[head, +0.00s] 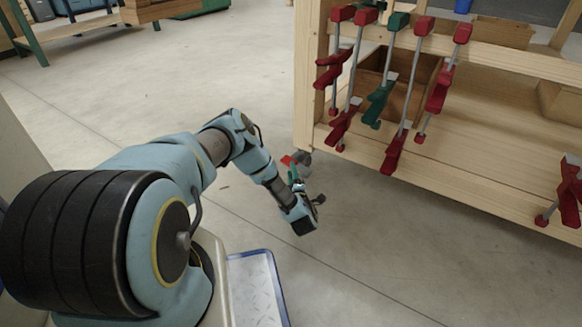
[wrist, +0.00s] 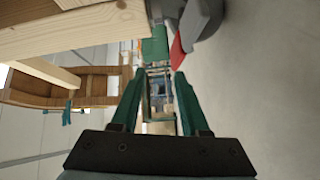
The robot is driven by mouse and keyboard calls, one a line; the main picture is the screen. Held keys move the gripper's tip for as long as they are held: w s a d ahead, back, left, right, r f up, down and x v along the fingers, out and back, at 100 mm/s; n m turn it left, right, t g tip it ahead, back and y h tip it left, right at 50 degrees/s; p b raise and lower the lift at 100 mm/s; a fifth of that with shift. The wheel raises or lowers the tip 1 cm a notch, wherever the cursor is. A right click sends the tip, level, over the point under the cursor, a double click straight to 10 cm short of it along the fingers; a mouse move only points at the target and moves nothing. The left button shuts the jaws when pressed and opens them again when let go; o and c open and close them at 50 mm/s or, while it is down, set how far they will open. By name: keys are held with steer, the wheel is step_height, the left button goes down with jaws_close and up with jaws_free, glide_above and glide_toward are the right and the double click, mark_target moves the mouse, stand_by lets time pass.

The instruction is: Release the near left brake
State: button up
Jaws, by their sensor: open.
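The brake is a small red pedal (head: 288,160) on a grey castor (head: 304,158) under the near left corner of the wooden workbench (head: 312,75). In the wrist view the red pedal (wrist: 177,52) shows just beyond and slightly right of the fingertips, beside the grey castor (wrist: 202,18). My gripper (head: 294,174) is low, close to the pedal. In the wrist view its two green fingers (wrist: 155,74) are apart with nothing held between them. I cannot tell whether a finger touches the pedal. My wrist hides part of the area in the head view.
Red and green clamps (head: 378,98) hang on the workbench end above the castor. A wooden box (head: 392,75) sits on its lower shelf. The workbench's timber (wrist: 70,32) fills the upper left of the wrist view. The concrete floor (head: 400,250) in front is clear.

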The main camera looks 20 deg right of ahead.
steer(key=shift+s+a+f+p, duration=0.1)
steer(key=shift+s+f+p, duration=0.1)
steer(key=shift+s, duration=0.5)
steer(key=shift+s+a+f+p, duration=0.1)
steer(key=shift+s+p, duration=0.15)
steer(key=shift+s, duration=0.5)
steer(key=shift+s+f+p, duration=0.15)
steer(key=shift+s+p, duration=0.05)
steer(key=shift+s, duration=0.5)
